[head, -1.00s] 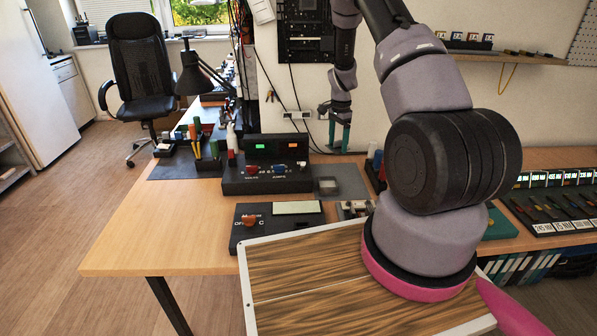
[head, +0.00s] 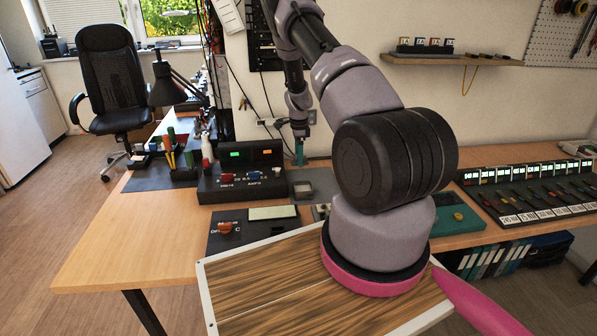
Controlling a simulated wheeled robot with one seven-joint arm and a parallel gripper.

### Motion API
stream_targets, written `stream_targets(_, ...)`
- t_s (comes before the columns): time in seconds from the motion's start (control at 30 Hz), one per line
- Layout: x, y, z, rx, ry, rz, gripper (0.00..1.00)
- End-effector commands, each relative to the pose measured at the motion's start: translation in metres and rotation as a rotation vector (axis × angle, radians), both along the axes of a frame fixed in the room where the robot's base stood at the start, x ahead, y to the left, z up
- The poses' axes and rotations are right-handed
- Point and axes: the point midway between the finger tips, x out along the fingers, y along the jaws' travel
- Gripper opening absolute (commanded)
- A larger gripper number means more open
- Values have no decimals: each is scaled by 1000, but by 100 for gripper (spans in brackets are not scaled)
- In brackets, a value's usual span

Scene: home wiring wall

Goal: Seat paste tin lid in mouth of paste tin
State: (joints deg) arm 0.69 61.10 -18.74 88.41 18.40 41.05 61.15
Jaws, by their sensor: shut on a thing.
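My gripper (head: 300,161) is at the far end of my arm, above the back of the desk and just right of the black bench instrument. Its teal fingers are small in the head view and look close together, pointing down. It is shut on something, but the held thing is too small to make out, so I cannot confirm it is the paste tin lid. A small grey squarish container (head: 302,190) sits on the grey mat below the gripper. It may be the paste tin, but I cannot tell. The gripper appears apart from it.
The black instrument (head: 240,182) with lit displays stands left of the gripper. My arm hides part of the desk (head: 105,255). A shelf (head: 450,59) hangs at the right, above racks of tools (head: 530,196).

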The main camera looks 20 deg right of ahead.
Motion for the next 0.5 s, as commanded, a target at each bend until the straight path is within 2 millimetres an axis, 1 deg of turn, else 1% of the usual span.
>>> stream_targets(0.03,0,0,-9,2,2,0,31)
stream_targets(0.23,0,0,-30,1,2,0,31)
stream_targets(0.4,-1,0,-57,1,3,1,31)
stream_targets(0.5,0,1,-61,1,0,0,31)
